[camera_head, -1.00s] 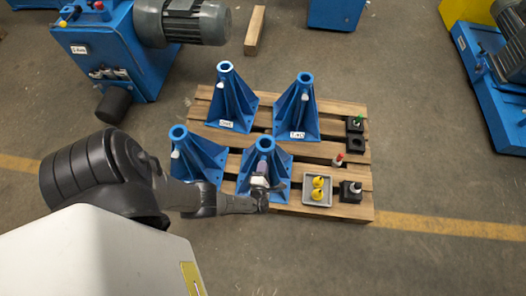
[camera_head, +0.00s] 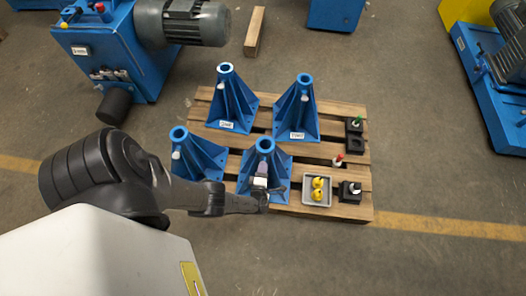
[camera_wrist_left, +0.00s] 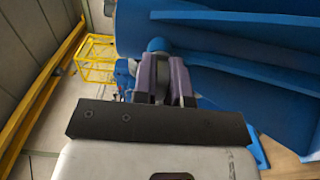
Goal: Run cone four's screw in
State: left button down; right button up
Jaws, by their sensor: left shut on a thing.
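Four blue cone stands are on the pallet. The front right cone (camera_head: 266,146) has my left gripper (camera_head: 261,182) at its near side, below its round top opening. The cone's blue side also fills the upper right of the left wrist view (camera_wrist_left: 240,35). In that view the purple-grey fingers of my left gripper (camera_wrist_left: 163,80) are closed together close to the cone, around its screw, which the fingers mostly hide. The other cones, front left (camera_head: 196,160), back left (camera_head: 233,103) and back right (camera_head: 297,112), each show a pale screw head on the side. My right gripper is out of view.
The cones stand on a wooden pallet (camera_head: 330,210). A grey tray (camera_head: 306,203) with yellow pieces is right of the front right cone. Black blocks (camera_head: 349,197) and a red-topped piece (camera_head: 338,160) lie along the pallet's right side. Blue machines stand farther off.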

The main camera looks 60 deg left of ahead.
pick_arm(q)
jog(key=shift+r, duration=0.1)
jog(key=c, duration=1.2)
grip_release()
jog(key=shift+d, duration=0.1)
jog(key=shift+o, duration=0.2)
jog(key=shift+s+d, duration=0.35)
jog(key=shift+d, duration=0.05)
jog(key=p+v, duration=0.1)
jog(key=v, duration=1.1)
jog(key=shift+s+d+p, duration=0.15)
jog(key=shift+d+p, duration=0.15)
jog(key=shift+d, duration=0.05)
